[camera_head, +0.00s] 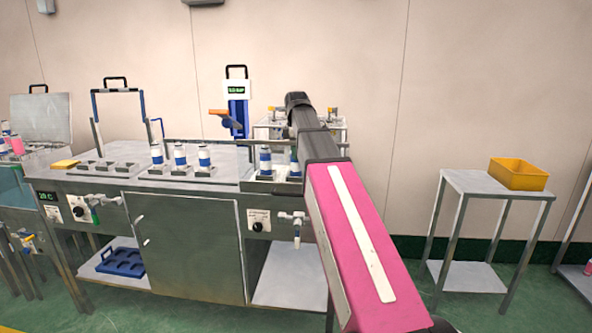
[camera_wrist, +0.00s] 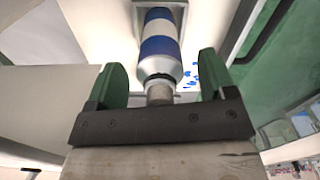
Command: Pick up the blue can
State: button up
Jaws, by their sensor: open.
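In the wrist view a blue-and-white banded can (camera_wrist: 160,48) with a silver shoulder and a grey neck lies straight ahead, its neck end toward my gripper (camera_wrist: 161,82). My gripper's two green fingers are apart, one on each side of the neck, with gaps showing on both sides. The can's far end meets a light grey holder (camera_wrist: 178,8). In the head view several blue-and-white cans stand upright on the bench, one of them at the right (camera_head: 265,161). Another can (camera_head: 295,162) is partly hidden by my arm. My gripper is not visible there.
A side table (camera_head: 480,184) with a yellow bin (camera_head: 518,174) stands right, with open floor between.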

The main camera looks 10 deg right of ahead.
jog(key=shift+f, duration=0.55)
jog(key=c, duration=1.3)
jog(key=shift+r, duration=0.1)
